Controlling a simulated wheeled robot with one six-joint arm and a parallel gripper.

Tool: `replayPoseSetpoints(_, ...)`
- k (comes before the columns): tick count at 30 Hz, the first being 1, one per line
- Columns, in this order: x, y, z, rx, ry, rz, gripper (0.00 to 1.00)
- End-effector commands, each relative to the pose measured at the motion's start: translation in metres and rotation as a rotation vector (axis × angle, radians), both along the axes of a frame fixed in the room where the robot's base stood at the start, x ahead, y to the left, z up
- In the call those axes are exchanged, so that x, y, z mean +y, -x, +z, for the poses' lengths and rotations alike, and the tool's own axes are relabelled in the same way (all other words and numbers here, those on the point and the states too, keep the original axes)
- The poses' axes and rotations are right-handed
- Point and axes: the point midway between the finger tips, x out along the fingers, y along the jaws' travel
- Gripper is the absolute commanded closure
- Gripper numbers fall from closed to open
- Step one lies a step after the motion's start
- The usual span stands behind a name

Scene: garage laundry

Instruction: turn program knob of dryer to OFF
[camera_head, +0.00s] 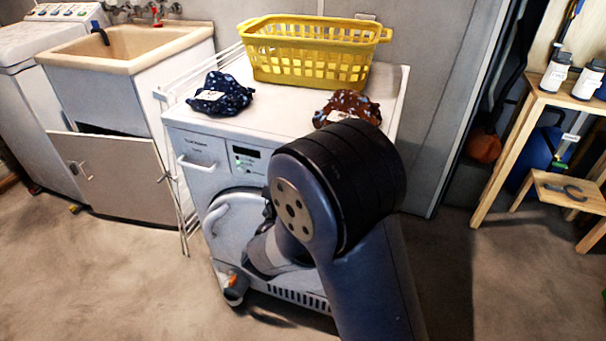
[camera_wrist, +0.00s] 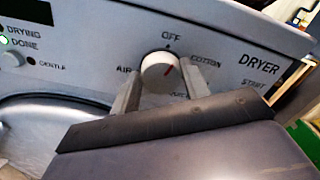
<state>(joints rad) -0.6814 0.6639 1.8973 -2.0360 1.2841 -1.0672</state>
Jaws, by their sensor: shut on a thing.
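The dryer (camera_head: 213,183) is a white front-loader. In the wrist view its panel (camera_wrist: 235,55) bears the word DRYER. The program knob (camera_wrist: 156,68) is a round pale dial with a red mark on its right side. The mark points right and slightly up, toward the COTTON label. OFF is printed above the knob and AIR to its left; a label at lower right is partly hidden. My gripper (camera_wrist: 162,84) is shut on the knob, one grey finger on each side. In the head view my arm hides the knob and gripper.
A yellow basket (camera_head: 310,69) and two patterned cloth bundles, blue (camera_head: 221,95) and brown (camera_head: 348,106), sit on the dryer top. A folded rack (camera_head: 183,190) stands at its left, near a sink (camera_head: 126,45). A wooden bench (camera_head: 548,99) is at right.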

Motion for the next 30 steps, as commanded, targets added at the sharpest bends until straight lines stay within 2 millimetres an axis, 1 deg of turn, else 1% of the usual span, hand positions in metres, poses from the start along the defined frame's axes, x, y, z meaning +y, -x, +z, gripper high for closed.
replayPoseSetpoints(1,0.0005,0.0,0.005,0.016,0.04,0.001,0.79)
replayPoseSetpoints(6,0.001,-0.0003,0.0032,0.058,0.153,0.001,0.79)
replayPoseSetpoints(12,0.0013,-0.0004,0.0018,0.09,0.248,0.0,0.79)
replayPoseSetpoints(20,0.0016,-0.0006,-0.0005,0.111,0.306,0.002,0.79)
replayPoseSetpoints(30,0.0017,-0.0006,-0.0012,0.113,0.314,0.002,0.79)
